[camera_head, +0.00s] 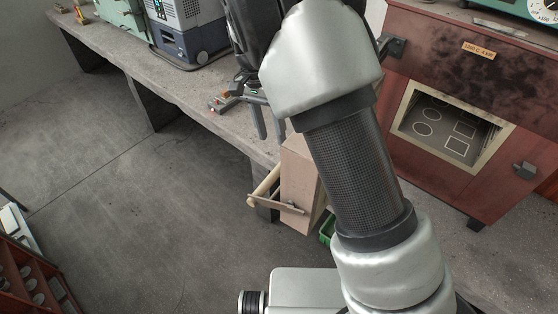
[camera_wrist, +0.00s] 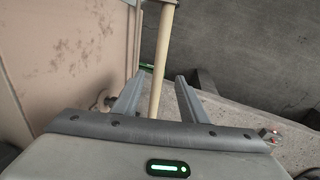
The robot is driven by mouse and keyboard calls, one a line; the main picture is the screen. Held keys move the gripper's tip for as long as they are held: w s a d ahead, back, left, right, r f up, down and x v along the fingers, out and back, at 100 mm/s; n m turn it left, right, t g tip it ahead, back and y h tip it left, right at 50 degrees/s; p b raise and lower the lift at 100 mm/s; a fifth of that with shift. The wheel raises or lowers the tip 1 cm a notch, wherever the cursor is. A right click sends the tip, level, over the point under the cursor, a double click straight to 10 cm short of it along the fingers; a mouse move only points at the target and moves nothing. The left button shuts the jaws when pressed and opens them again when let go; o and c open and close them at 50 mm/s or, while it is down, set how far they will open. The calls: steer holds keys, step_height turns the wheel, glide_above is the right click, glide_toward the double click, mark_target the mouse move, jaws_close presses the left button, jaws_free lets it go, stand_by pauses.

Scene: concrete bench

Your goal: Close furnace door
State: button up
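The dark red furnace (camera_head: 440,65) stands on the bench at the right, its chamber opening (camera_head: 450,125) uncovered. Its door (camera_head: 301,180), a thick pinkish slab, stands swung open, partly hidden behind my arm. A pale rod handle (camera_head: 264,186) on a metal bracket sticks out from the door's left side. My gripper (camera_head: 272,138) is open, fingers pointing down, above the handle in the head view. In the wrist view the door (camera_wrist: 75,50) fills the left, and the handle (camera_wrist: 165,45) runs between the spread fingers (camera_wrist: 160,78); I see no finger closed on it.
The concrete bench (camera_head: 185,90) runs along the back, with a blue-grey machine (camera_head: 188,35) on it. A small red-tipped item (camera_head: 222,104) lies near my gripper. A green container (camera_head: 327,230) shows below the door. A shelf (camera_head: 30,275) stands at lower left. The floor (camera_head: 130,190) between is clear.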

steer(key=f, duration=0.3)
steer(key=d+f, duration=0.1)
steer(key=f, duration=0.3)
steer(key=s+d+f, duration=0.1)
steer(key=f, duration=0.2)
steer(key=shift+f, duration=0.4)
jaws_close()
